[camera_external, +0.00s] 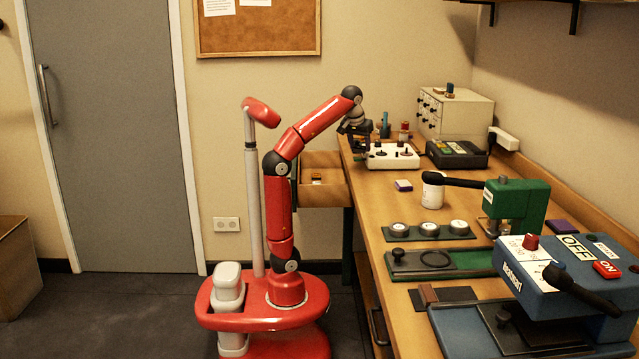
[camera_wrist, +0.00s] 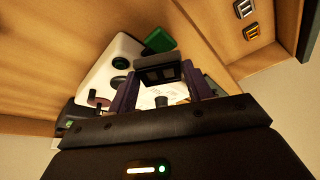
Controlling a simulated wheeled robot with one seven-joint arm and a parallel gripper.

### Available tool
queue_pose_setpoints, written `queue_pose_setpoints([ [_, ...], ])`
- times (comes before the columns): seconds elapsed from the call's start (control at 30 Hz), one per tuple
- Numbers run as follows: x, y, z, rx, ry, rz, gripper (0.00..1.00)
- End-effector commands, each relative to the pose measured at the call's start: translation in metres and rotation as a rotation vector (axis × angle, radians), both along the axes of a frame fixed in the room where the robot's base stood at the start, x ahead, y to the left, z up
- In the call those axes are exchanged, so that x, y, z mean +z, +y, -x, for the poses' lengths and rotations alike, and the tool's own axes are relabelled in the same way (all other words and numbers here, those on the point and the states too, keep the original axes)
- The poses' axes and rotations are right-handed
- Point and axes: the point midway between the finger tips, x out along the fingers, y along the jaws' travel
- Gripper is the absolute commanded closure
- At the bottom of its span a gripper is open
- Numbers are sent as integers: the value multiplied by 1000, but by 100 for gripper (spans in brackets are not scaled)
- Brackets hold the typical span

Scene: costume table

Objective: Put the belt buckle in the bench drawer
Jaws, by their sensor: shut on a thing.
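My gripper (camera_external: 355,140) is raised at the table's far left end, by the white box with black knobs. In the wrist view its two dark purplish fingers (camera_wrist: 158,88) are shut on a dark, frame-like piece with two slots, which looks like the belt buckle (camera_wrist: 158,70). It is too small and dark to make out in the external view. The wooden bench drawer (camera_external: 322,198) stands open at the table's left side, below and left of my gripper. A small pale and orange piece (camera_external: 316,178) lies in it.
The white knobbed box (camera_external: 392,160) stands close by my gripper, with a dark device (camera_external: 457,154) and a cream drawer cabinet (camera_external: 455,114) behind. Two small slotted pieces, silver (camera_wrist: 243,9) and gold (camera_wrist: 251,32), lie on wood in the wrist view. Presses fill the near table.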

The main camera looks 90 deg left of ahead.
Motion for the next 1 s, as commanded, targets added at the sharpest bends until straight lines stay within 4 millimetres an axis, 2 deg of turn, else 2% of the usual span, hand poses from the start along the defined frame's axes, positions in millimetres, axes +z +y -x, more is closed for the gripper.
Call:
queue_pose_setpoints([
  [0.03, -5, 17, 18, 76, -2, 0, 73],
  [0.2, -15, 57, 78, 297, -1, -1, 73],
  [0.3, -20, 73, 111, 413, -2, -1, 73],
  [0.43, -24, 83, 140, 512, -1, -1, 73],
  [0.57, -32, 86, 153, 553, 0, -1, 73],
  [0.67, -51, 86, 155, 560, 2, 0, 73],
  [1.0, -143, 86, 154, 558, 2, 1, 73],
])
